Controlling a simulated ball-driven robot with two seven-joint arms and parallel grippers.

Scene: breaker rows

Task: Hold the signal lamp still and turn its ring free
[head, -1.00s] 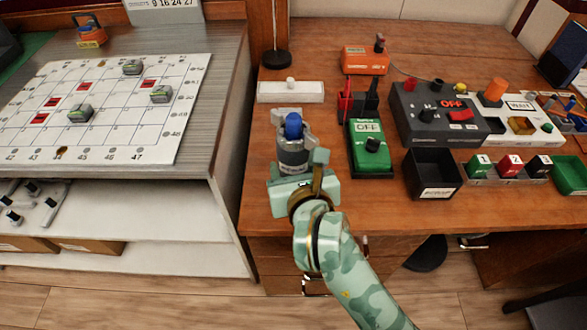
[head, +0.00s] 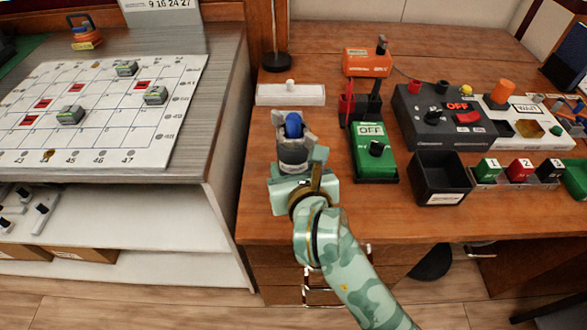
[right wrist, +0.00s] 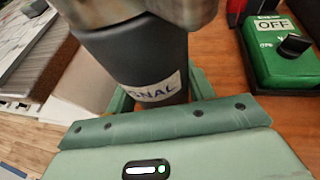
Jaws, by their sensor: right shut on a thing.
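The signal lamp (head: 293,157) stands upright at the left side of the wooden desk, with a dark body and a blue dome (head: 293,125) on top. A grey metal ring with lugs (head: 311,136) surrounds the dome. In the right wrist view the dark lamp body (right wrist: 135,65) carries a label ending in "NAL", below the metal ring (right wrist: 130,10). My right gripper (head: 292,170) is shut on the lamp body, below the ring. Its green fingers also show beside the body in the right wrist view (right wrist: 158,98). My left gripper is not in view.
Right of the lamp stands a green box (head: 375,155) marked OFF. A black bin (head: 441,185) and dark control box (head: 430,130) are farther right. A white block (head: 290,96) lies behind the lamp.

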